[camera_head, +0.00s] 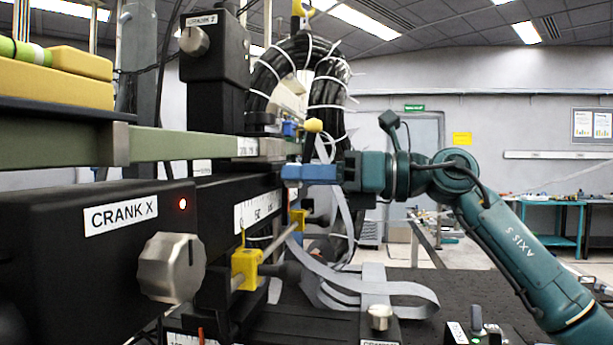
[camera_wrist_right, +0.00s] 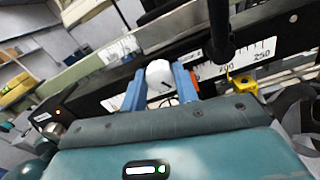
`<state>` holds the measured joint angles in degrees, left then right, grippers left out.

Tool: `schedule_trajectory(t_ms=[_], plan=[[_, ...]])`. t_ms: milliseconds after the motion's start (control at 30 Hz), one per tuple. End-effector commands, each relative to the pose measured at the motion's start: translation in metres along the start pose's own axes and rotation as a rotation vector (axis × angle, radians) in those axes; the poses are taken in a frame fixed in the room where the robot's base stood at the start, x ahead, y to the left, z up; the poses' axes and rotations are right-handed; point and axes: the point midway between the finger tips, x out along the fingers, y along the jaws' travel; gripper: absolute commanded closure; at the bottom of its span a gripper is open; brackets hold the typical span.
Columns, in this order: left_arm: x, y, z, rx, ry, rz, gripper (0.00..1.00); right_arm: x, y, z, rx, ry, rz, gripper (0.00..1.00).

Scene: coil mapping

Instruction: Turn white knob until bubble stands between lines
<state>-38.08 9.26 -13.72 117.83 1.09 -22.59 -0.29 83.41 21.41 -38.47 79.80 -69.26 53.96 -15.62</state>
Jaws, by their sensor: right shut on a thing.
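The white knob (camera_wrist_right: 158,73) sits between the two blue fingers of my right gripper (camera_wrist_right: 160,88) in the right wrist view. The fingers are shut on its sides. In the head view my right gripper (camera_head: 284,173) reaches in from the right to the rail's far end, and the knob is hidden there. A yellow level body (camera_head: 75,82) with a yellow-green vial (camera_head: 24,50) lies at the upper left. My left gripper is not in view.
A black box marked CRANK X (camera_head: 100,250) with a metal knob (camera_head: 171,267) stands at the near left. A green beam (camera_head: 180,146) runs above it. A bundle of black cables (camera_head: 327,95) hangs behind my right gripper. Grey ribbon cable (camera_head: 350,285) loops below.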

Motion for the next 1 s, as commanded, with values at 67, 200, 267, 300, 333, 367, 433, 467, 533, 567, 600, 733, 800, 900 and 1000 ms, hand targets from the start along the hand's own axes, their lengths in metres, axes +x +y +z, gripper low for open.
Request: schedule_trajectory(t_ms=[67,200,267,300,333,367,433,467,533,567,600,733,800,900,1000], plan=[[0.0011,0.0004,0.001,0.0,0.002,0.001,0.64,-0.0001,-0.0001,-0.0007,-0.042,0.0,0.0,0.93],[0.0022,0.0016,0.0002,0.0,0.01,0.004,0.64,0.0,0.0,-0.0011,-0.145,0.0,0.0,0.93],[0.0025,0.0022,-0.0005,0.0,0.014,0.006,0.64,0.0,0.0001,-0.0012,-0.198,0.0,0.0,0.93],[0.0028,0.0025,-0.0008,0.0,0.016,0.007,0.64,0.0001,0.0003,-0.0012,-0.235,0.001,0.0,0.93],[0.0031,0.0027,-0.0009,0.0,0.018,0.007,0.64,0.0001,0.0003,-0.0012,-0.264,0.001,0.0,0.93],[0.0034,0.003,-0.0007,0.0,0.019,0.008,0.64,0.0001,0.0004,-0.0012,-0.292,0.001,0.001,0.93],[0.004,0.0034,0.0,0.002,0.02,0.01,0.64,0.0002,0.0006,-0.0011,-0.36,0.001,0.0,0.93],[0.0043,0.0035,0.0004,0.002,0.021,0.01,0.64,0.0002,0.0006,-0.001,-0.388,0.0,0.0,0.93],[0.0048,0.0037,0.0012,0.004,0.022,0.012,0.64,0.0002,0.0006,-0.001,-0.454,0.0,0.0,0.93],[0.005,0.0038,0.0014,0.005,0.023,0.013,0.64,0.0001,0.0006,-0.001,-0.481,0.0,0.0,0.93],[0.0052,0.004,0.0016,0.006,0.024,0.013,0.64,0.0001,0.0005,-0.001,-0.518,0.0,0.0,0.93],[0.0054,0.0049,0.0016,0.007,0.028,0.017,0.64,0.0,0.0004,-0.001,-0.628,0.0,-0.001,0.93],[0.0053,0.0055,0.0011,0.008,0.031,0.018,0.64,-0.0001,0.0004,-0.001,-0.681,0.001,-0.001,0.93],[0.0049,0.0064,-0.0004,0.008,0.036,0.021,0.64,-0.0001,0.0005,-0.0009,-0.749,0.001,-0.001,0.93],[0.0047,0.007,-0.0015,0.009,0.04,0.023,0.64,-0.0001,0.0006,-0.0009,-0.804,0.001,0.0,0.93]])
